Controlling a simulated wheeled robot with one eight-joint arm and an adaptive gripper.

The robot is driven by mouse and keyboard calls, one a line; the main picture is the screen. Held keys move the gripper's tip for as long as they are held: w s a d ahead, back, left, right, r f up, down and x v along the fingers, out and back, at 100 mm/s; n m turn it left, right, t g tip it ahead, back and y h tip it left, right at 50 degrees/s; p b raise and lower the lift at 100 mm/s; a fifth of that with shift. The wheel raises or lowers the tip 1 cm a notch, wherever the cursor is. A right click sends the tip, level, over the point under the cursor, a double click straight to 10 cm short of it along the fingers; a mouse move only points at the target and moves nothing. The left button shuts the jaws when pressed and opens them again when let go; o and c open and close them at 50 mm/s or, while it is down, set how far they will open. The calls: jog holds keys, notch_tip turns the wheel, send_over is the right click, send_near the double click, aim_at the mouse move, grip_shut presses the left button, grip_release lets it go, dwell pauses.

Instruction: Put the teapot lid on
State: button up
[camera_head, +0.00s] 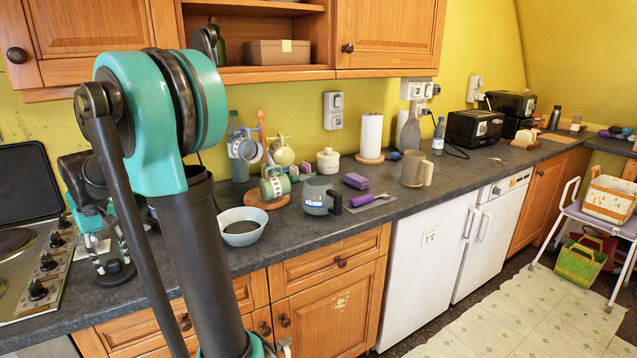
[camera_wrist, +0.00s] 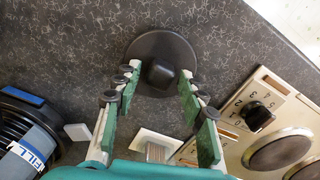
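The teapot lid (camera_wrist: 178,47) is a dark round disc with a square knob, lying flat on the counter by the hob; it also shows in the head view (camera_head: 117,274). My gripper (camera_wrist: 158,88) is open above it, with its fingers on either side of the knob and a gap to each. In the head view my gripper (camera_head: 108,250) points down over the lid. A grey pot (camera_head: 317,195) with a dark handle and a blue-and-white label stands mid-counter. A dark round thing with a part labelled "FILL" (camera_wrist: 30,150) is cut off in the wrist view; I cannot tell what it is.
The hob (camera_head: 35,262) with its knobs lies left of the lid. A pale blue bowl (camera_head: 257,222) stands right of my arm. My arm hides part of the counter.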

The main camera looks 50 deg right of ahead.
grip_shut()
jog(key=shift+r, duration=3.5)
